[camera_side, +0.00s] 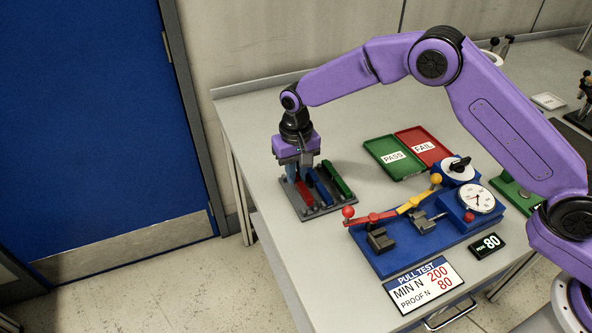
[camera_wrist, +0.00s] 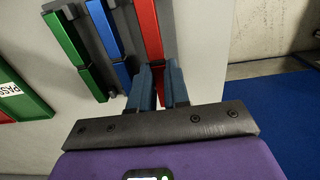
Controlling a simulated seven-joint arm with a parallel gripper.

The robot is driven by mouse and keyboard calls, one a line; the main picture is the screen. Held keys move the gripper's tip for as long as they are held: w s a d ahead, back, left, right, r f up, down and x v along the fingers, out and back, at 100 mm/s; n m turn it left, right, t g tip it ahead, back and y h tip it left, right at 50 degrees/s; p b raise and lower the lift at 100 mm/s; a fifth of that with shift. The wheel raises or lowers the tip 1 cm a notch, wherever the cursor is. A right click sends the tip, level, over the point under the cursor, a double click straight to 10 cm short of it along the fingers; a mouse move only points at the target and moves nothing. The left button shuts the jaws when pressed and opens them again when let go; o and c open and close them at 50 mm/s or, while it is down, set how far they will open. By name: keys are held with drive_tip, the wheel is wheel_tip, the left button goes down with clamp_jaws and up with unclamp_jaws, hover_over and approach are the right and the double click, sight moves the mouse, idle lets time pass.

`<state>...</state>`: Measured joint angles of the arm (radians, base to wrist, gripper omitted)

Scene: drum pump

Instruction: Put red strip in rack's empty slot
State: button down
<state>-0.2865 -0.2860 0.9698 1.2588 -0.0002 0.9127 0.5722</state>
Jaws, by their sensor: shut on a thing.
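The red strip (camera_wrist: 149,40) lies in the rack, in line with a slot, and shows in the side view (camera_side: 304,194) below my gripper. My gripper (camera_wrist: 160,72) points down over the rack, with its blue fingers shut on the near end of the red strip. The grey rack (camera_side: 318,210) also holds a blue strip (camera_side: 319,187) and a green strip (camera_side: 337,180), side by side. In the wrist view the blue strip (camera_wrist: 105,45) and the green strip (camera_wrist: 65,52) lie left of the red one. The fingers partly hide the red strip's end; whether it is fully seated I cannot tell.
Green PASS tray (camera_side: 394,157) and red FAIL tray (camera_side: 423,147) lie behind the rack to the right. A blue pull-test fixture (camera_side: 405,254) with a dial (camera_side: 478,199) stands right of the rack. The table's left edge is close to the rack.

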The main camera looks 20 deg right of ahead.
drive_tip(key=shift+f, duration=1.15)
idle(1.4)
drive_tip(key=c, duration=0.7)
unclamp_jaws()
drive_tip(key=shift+r, duration=0.1)
drive_tip(key=shift+r, duration=3.95)
